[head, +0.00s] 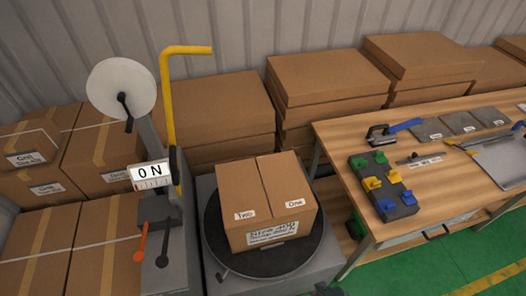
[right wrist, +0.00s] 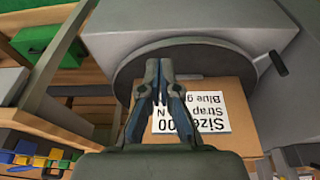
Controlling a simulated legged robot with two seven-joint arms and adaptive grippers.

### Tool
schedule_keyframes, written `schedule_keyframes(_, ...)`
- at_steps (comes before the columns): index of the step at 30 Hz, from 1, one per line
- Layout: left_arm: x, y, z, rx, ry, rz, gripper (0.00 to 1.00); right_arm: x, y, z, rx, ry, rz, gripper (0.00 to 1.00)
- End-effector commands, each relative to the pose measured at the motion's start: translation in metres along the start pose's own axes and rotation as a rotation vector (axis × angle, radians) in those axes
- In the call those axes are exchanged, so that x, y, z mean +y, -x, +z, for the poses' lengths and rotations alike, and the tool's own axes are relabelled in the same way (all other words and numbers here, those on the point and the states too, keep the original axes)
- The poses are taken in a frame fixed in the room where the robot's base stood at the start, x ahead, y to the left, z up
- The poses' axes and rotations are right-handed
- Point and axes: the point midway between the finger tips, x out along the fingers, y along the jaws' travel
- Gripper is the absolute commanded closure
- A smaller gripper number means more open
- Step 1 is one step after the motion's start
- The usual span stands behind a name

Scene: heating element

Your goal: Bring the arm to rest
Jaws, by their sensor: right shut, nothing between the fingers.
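My right gripper (right wrist: 160,68) shows in the right wrist view with its two fingers together and nothing between them. Behind it, a cardboard box (head: 265,203) with a white size label sits on a round dark turntable (head: 218,237). The box (right wrist: 225,95) and the turntable (right wrist: 135,82) appear upside down in the right wrist view. I cannot tell the exact gap between fingers and box. My left gripper is in neither view.
A wooden workbench (head: 345,150) with tools and coloured blocks stands at right. Stacked cartons (head: 320,75) line the wall. Green floor (head: 430,265) is open front right.

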Motion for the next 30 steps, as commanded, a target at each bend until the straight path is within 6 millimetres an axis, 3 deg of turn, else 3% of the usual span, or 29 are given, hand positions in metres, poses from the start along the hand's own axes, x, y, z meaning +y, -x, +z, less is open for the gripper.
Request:
schedule_keyframes(8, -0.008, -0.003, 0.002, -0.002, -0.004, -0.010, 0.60, -0.004, -0.104, 0.039, -0.049, 0.006, -0.009, 1.00)
schedule_keyframes(11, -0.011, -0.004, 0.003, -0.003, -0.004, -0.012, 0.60, -0.007, -0.156, 0.072, -0.074, 0.011, -0.012, 1.00)
schedule_keyframes(15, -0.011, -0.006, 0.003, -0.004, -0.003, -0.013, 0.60, -0.010, -0.221, 0.137, -0.112, 0.019, -0.017, 1.00)
schedule_keyframes(18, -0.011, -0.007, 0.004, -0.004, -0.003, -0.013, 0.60, -0.012, -0.253, 0.188, -0.138, 0.026, -0.019, 1.00)
schedule_keyframes(24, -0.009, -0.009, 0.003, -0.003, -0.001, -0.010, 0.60, -0.013, -0.278, 0.268, -0.173, 0.035, -0.022, 1.00)
schedule_keyframes(30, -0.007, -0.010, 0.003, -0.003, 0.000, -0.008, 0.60, -0.013, -0.280, 0.296, -0.183, 0.039, -0.022, 1.00)
